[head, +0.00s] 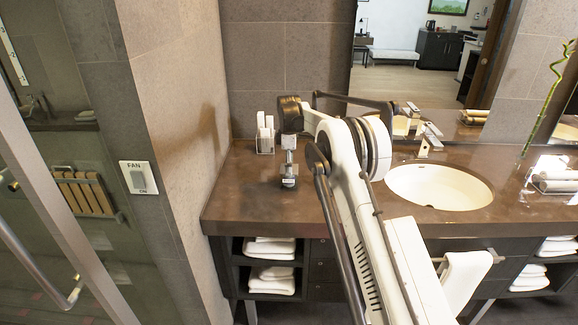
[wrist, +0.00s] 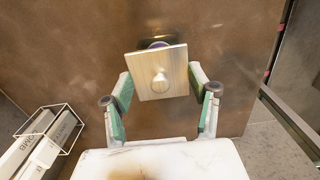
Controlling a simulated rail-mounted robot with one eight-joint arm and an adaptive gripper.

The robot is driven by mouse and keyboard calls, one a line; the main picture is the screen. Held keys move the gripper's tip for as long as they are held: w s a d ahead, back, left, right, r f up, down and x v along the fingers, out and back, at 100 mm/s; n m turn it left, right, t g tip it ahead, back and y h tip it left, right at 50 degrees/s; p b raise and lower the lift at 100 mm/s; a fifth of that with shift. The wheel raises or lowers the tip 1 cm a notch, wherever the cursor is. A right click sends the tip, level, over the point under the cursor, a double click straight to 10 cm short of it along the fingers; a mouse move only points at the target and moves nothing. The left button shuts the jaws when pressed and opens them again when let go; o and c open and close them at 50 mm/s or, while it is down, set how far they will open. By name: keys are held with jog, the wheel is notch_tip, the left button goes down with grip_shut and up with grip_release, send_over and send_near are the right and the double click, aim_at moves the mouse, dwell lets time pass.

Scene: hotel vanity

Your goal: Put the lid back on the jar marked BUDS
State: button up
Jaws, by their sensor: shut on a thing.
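A square, pale wooden lid with a round knob (wrist: 160,82) sits between my fingertips in the wrist view, slightly turned. My gripper (wrist: 161,88) is shut on the lid by its sides. A small jar (head: 289,183) with a pale label stands on the brown counter below my gripper in the head view; the label is too small to read. In the wrist view only a dark, purplish bit of the jar (wrist: 154,43) shows past the lid's far edge; the lid hides the rest. I cannot tell whether lid and jar touch.
A wire holder with white boxes (wrist: 48,138) stands at lower left in the wrist view, and near the wall in the head view (head: 265,136). The sink (head: 439,186) and faucet (head: 429,140) are to the right. The counter (head: 240,190) around the jar is clear.

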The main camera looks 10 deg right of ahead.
jog(key=shift+f, duration=0.1)
dwell(0.3)
jog(key=o, duration=1.7)
jog(key=shift+r+p, duration=1.05)
jog(key=shift+r, duration=2.45)
grip_shut()
